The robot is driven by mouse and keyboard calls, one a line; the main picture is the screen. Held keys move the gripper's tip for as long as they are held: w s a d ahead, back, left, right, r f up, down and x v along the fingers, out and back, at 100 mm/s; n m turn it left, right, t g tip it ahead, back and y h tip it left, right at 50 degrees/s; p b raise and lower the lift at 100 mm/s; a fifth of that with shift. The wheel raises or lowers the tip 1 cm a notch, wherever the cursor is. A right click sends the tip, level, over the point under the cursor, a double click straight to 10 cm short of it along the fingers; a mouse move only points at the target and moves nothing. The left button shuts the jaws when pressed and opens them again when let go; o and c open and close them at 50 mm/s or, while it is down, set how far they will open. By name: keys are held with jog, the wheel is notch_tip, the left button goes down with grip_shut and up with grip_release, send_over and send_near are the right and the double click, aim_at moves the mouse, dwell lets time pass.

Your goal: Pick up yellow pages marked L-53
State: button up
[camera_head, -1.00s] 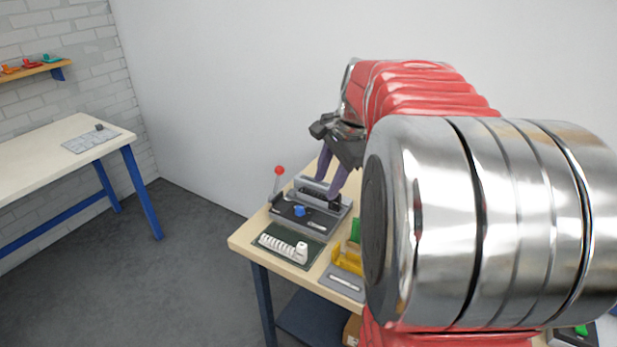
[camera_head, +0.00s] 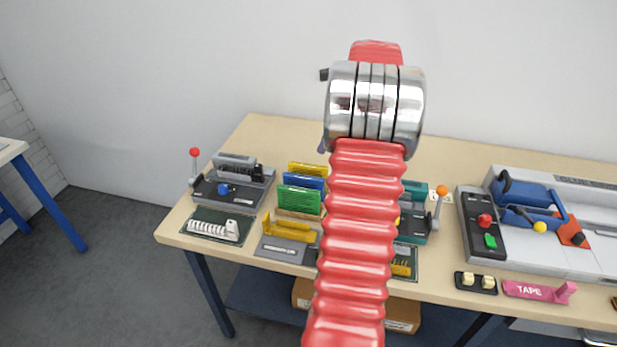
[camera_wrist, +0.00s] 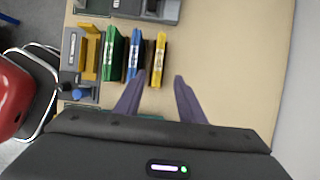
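The yellow pages (camera_head: 308,168) stand at the back of a row of coloured page blocks on the table, behind a blue block (camera_head: 303,183) and a green block (camera_head: 299,201). In the wrist view the yellow pages (camera_wrist: 158,57) are a narrow upright block with a pale label, too small to read as L-53. My gripper (camera_wrist: 158,77) is open and empty, its two purple fingers spread. In that view the near end of the yellow pages shows between the fingertips; the height gap is unclear. In the head view my arm hides most of the gripper.
A grey machine with a red-knobbed lever (camera_head: 233,185) stands left of the row. A yellow holder (camera_head: 289,230) is in front. A teal machine (camera_head: 414,225) and a large binding machine (camera_head: 545,215) stand to the right. The table's back strip (camera_head: 470,155) is bare.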

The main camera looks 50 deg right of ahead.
aim_at(308, 172)
jog(key=shift+x, duration=4.35)
jog(key=shift+a, duration=0.1)
jog(key=x, duration=0.4)
jog(key=shift+a+f, duration=0.15)
jog(key=shift+f, duration=0.05)
jog(key=shift+w+f, duration=0.2)
jog(key=shift+f, duration=0.1)
jog(key=shift+f, duration=0.3)
jog(key=shift+c, duration=0.4)
grip_shut()
